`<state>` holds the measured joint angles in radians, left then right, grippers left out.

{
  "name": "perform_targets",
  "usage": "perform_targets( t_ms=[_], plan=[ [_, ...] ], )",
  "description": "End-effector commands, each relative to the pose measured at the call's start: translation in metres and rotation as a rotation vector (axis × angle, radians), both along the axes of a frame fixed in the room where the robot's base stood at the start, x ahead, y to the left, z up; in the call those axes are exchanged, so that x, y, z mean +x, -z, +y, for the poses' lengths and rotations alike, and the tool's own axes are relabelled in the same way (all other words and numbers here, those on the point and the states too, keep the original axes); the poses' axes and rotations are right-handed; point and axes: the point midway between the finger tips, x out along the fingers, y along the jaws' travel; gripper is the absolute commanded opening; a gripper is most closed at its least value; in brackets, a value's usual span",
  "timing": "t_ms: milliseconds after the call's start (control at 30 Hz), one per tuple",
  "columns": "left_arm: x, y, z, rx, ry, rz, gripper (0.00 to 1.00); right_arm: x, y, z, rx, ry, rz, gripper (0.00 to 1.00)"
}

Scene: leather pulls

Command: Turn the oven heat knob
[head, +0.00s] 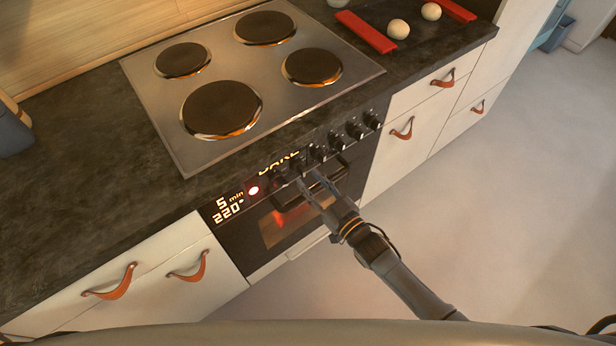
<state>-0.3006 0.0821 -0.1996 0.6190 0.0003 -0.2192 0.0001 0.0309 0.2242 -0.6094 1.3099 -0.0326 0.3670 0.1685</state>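The oven (288,222) is built in under the counter, its front panel turned toward me. A row of several black knobs (355,131) runs along the panel to the right of the display. The display (228,208) reads 5 min and 220°, and yellow BAKE lettering shows above the knobs, partly hidden. My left gripper is not in view.
A steel cooktop (250,75) with dark burners lies above the oven. A dark tray (412,25) with red handles and pale balls sits at the back right. White drawers with leather pulls (402,128) flank the oven. The floor (500,220) at right is clear.

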Motion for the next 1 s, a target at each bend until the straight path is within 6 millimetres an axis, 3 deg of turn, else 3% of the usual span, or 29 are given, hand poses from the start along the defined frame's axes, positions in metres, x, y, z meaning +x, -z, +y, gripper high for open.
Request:
perform_targets(
  t_ms=[200,433,1000],
  plan=[
    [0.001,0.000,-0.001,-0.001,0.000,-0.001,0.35,-0.041,0.002,-0.029,-0.002,-0.001,0.004,0.35],
    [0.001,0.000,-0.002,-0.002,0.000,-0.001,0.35,-0.071,0.001,-0.051,-0.001,0.000,0.003,0.35],
    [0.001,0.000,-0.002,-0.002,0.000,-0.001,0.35,-0.080,0.000,-0.058,-0.001,0.000,0.001,0.35]
  ],
)
